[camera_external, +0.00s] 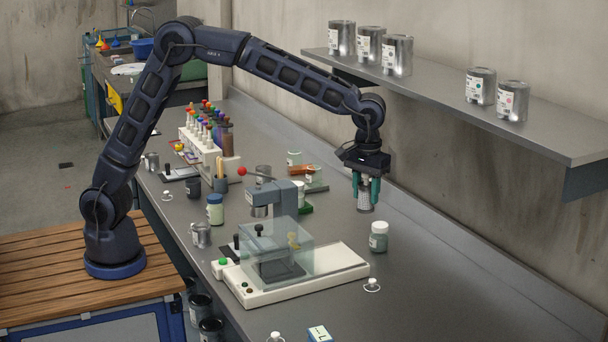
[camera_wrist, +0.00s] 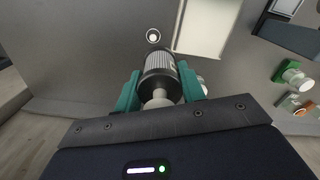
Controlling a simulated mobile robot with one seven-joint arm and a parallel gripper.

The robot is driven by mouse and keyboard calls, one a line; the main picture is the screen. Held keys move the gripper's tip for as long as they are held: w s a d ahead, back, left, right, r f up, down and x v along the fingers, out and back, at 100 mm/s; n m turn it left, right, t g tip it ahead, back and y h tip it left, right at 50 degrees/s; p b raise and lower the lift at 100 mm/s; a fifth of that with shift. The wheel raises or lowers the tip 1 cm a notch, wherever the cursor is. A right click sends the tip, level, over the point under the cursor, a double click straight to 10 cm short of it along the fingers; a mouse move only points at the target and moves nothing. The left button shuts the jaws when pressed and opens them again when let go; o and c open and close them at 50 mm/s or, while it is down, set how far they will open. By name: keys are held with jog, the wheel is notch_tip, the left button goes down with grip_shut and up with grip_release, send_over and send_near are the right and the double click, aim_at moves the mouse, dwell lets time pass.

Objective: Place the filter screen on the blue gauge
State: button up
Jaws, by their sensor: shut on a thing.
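My gripper (camera_external: 367,188) has green fingers and is shut on the filter screen (camera_external: 364,201), a grey ribbed, mesh-like cylinder. It hangs about upright, clear above the bench near the wall. In the wrist view the filter screen (camera_wrist: 159,68) sits between the two green fingers of my gripper (camera_wrist: 161,88), with a pale rounded end towards the camera. I cannot surely tell which thing is the blue gauge. A small block with blue, white and yellow faces (camera_external: 320,334) is at the bottom edge of the external view, well apart from my gripper.
A jar with a white lid (camera_external: 379,237) stands near below my gripper. A machine with a clear guard and pale base (camera_external: 345,264) is left of it. The shelf (camera_external: 450,98) with several cans overhangs behind. The bench (camera_external: 450,290) is clear at the right front.

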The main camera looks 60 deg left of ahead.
jog(key=s+d+r+m, duration=0.2)
jog(key=s+d+r, duration=0.1)
jog(key=s+d, duration=1)
jog(key=m, duration=0.2)
send_over(321, 334)
notch_tip(321, 334, down, 18)
jog(key=shift+a+f, duration=0.1)
jog(key=shift+f, duration=0.1)
jog(key=o, duration=1.1)
notch_tip(321, 334, up, 12)
